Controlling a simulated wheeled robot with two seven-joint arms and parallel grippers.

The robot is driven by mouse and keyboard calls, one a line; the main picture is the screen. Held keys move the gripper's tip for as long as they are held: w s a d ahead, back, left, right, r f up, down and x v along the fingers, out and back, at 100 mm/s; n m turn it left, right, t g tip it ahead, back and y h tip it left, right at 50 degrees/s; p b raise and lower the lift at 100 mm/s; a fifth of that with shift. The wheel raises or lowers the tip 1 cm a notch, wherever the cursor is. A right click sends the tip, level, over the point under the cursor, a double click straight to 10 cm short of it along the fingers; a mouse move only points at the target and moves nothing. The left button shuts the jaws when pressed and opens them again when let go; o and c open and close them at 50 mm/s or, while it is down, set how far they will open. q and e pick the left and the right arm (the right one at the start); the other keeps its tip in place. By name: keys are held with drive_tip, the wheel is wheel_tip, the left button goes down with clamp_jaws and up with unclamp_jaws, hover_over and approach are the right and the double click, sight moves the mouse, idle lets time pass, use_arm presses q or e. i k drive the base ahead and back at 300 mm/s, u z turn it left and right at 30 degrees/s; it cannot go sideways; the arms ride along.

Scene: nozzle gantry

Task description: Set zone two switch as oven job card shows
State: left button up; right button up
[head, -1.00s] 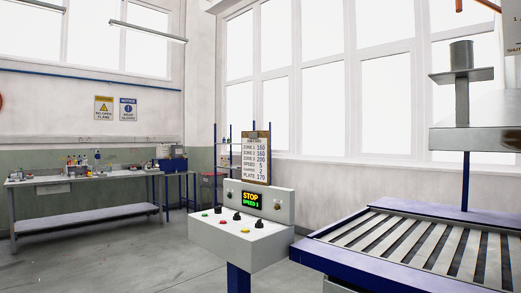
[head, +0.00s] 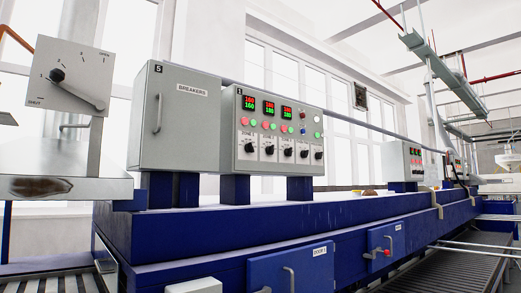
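The oven control panel (head: 279,128), a grey box, stands on the blue oven body in the middle of the head view. It carries three red-and-green number displays, pairs of red and green buttons and a row of several black rotary switches on white plates. The second switch from the left (head: 269,149) sits below the middle display (head: 268,107); the labels and exact pointer positions are too small to read surely. The job card is out of view now. Neither of my grippers shows.
A grey breakers cabinet (head: 183,120) stands left of the panel. At far left is a dial plate with a lever (head: 75,85), marked shut. Blue doors with handles (head: 292,275) are on the oven's front. A roller conveyor (head: 440,270) runs at lower right.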

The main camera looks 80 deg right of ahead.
sight(269, 150)
drive_tip(key=z, duration=3.3)
drive_tip(key=i, duration=1.4)
drive_tip(key=u, duration=1.05)
